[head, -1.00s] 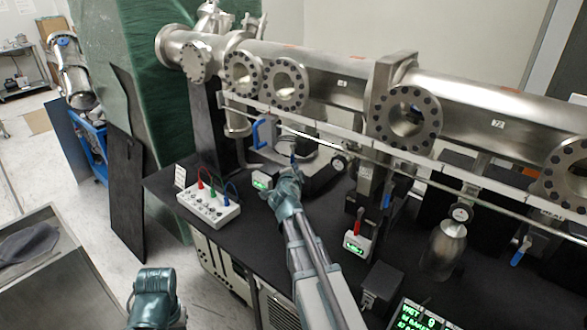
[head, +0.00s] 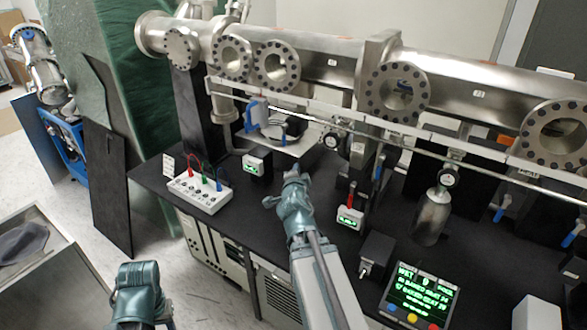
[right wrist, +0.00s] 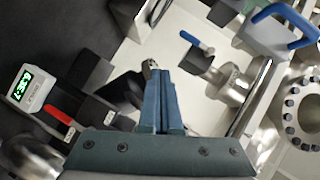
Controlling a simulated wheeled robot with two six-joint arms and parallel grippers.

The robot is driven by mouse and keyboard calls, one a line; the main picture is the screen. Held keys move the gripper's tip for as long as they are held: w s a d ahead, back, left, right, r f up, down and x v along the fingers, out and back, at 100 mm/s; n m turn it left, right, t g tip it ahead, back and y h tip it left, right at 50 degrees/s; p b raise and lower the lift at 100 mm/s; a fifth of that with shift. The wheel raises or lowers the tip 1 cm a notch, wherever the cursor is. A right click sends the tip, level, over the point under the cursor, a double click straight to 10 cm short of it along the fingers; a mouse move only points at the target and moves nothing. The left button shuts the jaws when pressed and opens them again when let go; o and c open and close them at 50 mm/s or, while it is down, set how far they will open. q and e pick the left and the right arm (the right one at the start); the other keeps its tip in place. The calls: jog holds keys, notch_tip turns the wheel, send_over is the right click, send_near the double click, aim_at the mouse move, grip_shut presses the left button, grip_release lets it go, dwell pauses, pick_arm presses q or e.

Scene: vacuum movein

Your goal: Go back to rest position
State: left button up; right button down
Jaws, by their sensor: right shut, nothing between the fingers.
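My right gripper (head: 293,175) is over the black tabletop (head: 262,222), in front of the steel vacuum tube (head: 330,62). In the right wrist view its two fingers (right wrist: 161,78) are together, with nothing between them. It appears clear of the blue-handled valve (head: 257,112) and the small green-lit display box (head: 256,163) behind it. My left gripper (head: 138,285) is low at the left, off the table's front left edge; its fingers are not clear enough to tell open from shut.
A white box with coloured leads (head: 202,190) stands on the table at left. A red-handled gauge box (head: 349,216), a steel cylinder (head: 433,217) and a green-text control screen (head: 422,293) stand at right. A metal cart (head: 45,285) is at lower left.

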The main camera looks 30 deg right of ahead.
jog(key=s+a+f+n+g+y, duration=0.25)
jog(key=a+f+n, duration=0.35)
jog(key=a, duration=0.5)
jog(key=s+a+f+n+g+y, duration=0.2)
jog(key=a+f+n+g+y, duration=0.15)
jog(key=a+f+n, duration=0.55)
jog(key=s+a+f+n+g+y, duration=0.1)
jog(key=s+a+n+g, duration=0.5)
jog(key=s+a, duration=0.8)
jog(key=a+n, duration=0.3)
jog(key=shift+a+f+g+y, duration=0.2)
jog(key=shift+a+g+y, duration=0.1)
jog(key=shift+a, duration=0.05)
